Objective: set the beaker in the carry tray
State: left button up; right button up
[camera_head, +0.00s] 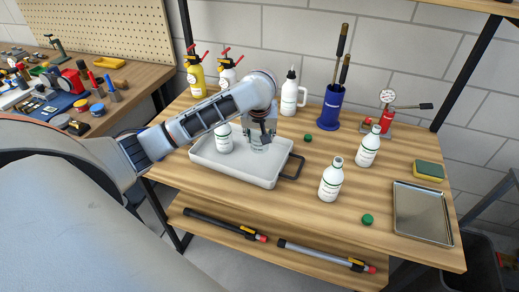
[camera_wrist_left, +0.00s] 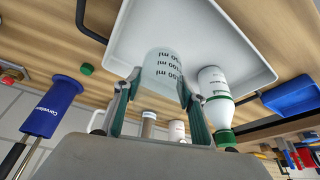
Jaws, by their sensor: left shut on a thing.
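The white carry tray (camera_head: 236,176) with a dark handle (camera_head: 292,166) stands on the upper shelf; its pale floor and walls also show in the wrist view (camera_wrist_left: 128,30). My left gripper (camera_head: 262,138) is over the tray, and its fingers in the wrist view (camera_wrist_left: 160,90) are shut on the clear beaker (camera_wrist_left: 163,66). The beaker has dark printed markings. In the head view the beaker (camera_head: 258,147) is partly hidden by the gripper and lies within the tray's outline. I cannot tell whether its base touches the tray floor. My right gripper is out of view.
A white bottle (camera_head: 223,140) stands in the tray, left of the beaker. Two white bottles (camera_head: 331,180) (camera_head: 367,148) stand to the right. A blue holder (camera_head: 330,110) and a wash bottle (camera_head: 289,97) are behind. A metal tray (camera_head: 422,212) lies far right.

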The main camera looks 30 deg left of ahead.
aim_at(260, 150)
pick_arm(q)
notch_tip(260, 150, down, 5)
jog(key=shift+r, duration=0.1)
jog(key=shift+f, duration=0.5)
jog(key=shift+f, duration=0.15)
jog(key=o, duration=1.1)
